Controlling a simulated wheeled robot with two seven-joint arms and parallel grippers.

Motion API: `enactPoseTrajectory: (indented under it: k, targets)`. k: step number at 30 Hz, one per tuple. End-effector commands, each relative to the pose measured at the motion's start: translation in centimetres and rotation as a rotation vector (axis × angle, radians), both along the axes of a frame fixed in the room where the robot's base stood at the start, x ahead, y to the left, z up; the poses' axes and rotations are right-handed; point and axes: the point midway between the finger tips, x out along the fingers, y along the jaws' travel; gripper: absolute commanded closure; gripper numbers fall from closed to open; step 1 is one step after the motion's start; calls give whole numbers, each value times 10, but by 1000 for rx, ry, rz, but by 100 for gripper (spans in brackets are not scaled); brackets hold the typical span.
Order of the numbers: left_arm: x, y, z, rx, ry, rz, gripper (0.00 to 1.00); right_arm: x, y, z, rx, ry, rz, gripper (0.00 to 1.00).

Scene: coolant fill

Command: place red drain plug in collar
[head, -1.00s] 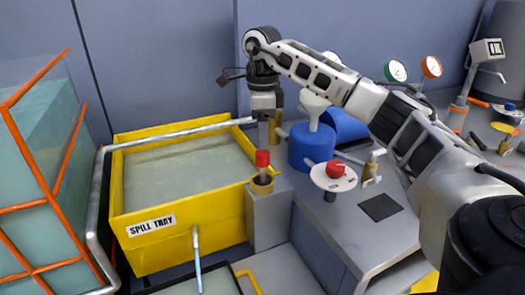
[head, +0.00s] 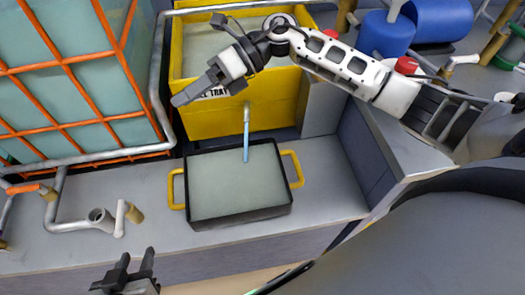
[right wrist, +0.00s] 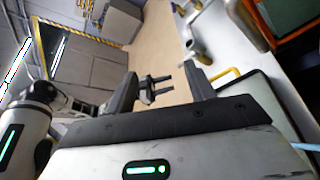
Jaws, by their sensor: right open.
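The red drain plug (head: 330,33) shows only as a small red top above the grey post (head: 322,108), just behind my right arm. The collar is hidden by the arm, so I cannot see how the plug sits in it. My right gripper (head: 180,98) is away from the plug, pointing left in front of the yellow spill tray (head: 222,118). It is open and empty; its spread fingers show in the right wrist view (right wrist: 160,85). My left gripper (head: 134,268) is open and empty at the bottom left, below the bench edge.
A black pan (head: 240,215) with yellow handles holds pale liquid under a light blue spout (head: 246,140). An orange-framed tank (head: 75,75) stands left. Another red knob (head: 406,65) and blue containers (head: 386,34) are at the upper right. Bench left of the pan has pipe fittings.

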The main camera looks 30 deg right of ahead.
Motion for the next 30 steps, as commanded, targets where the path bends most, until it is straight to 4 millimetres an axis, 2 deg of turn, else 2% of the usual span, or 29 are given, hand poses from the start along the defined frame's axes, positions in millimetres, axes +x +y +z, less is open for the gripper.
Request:
enactPoseTrajectory:
  k: [1, 3, 5, 8, 11, 14, 15, 18, 21, 25, 30]
  targets:
    - [0, 0, 0, 0, 0, 0, 62, -12, 23, 1, 160, 101, -60, 46]
    - [0, 0, 0, 0, 0, 0, 62, -19, 41, 9, 375, 257, -173, 46]
    - [0, 0, 0, 0, 0, 0, 62, -20, 46, 13, 546, 409, -285, 46]
    - [0, 0, 0, 0, 1, 0, 62, -19, 37, 6, 806, 696, -499, 46]
    - [0, 0, 0, 0, 1, 0, 62, -19, 14, -23, 1026, 1009, -741, 46]
    - [0, 0, 0, 0, 1, 0, 62, -34, -14, -71, 1201, 1339, -1002, 46]
    - [0, 0, 0, 0, 1, 0, 62, -46, -24, -93, 1256, 1468, -1106, 46]
    - [0, 0, 0, 0, 1, 0, 62, -82, -43, -143, 1354, 1757, -1342, 46]
    - [0, 0, 0, 0, 1, 0, 62, -120, -53, -178, 1403, 1974, -1522, 46]
    - [0, 0, 0, 0, 1, 0, 62, -151, -57, -200, 1423, 2129, -1652, 46]
    - [0, 0, 0, 0, 1, 0, 62, -159, -58, -206, 1424, 2173, -1687, 46]
